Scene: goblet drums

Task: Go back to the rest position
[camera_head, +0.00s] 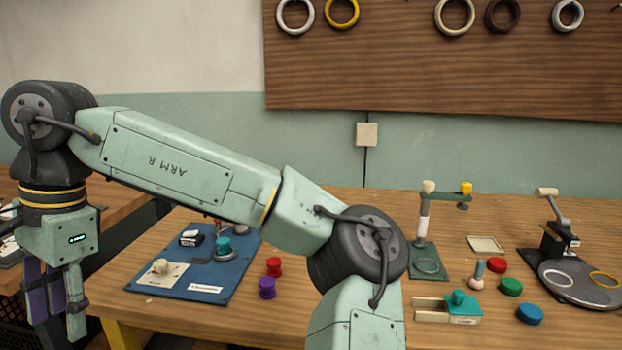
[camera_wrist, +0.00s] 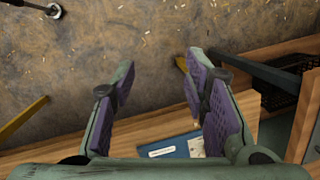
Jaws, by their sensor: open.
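My gripper (camera_head: 52,290) hangs at the left of the head view, pointing down, off the left end of the workbench (camera_head: 440,210). In the wrist view my gripper (camera_wrist: 160,92) has its two purple-padded fingers spread apart, with nothing between them. It is open and empty. Below it the wrist view shows the scuffed floor (camera_wrist: 100,60) and the bench edge (camera_wrist: 130,137). My arm crosses the head view from the lower middle to the upper left and hides part of the bench.
A blue mat (camera_head: 185,282) with small parts lies on the bench's left part. Red (camera_head: 273,266) and purple (camera_head: 267,287) pieces stand beside it. A green stand (camera_head: 428,240), coloured discs (camera_head: 511,286) and a black press (camera_head: 560,240) are at right. Another wooden surface (camera_head: 110,210) is at left.

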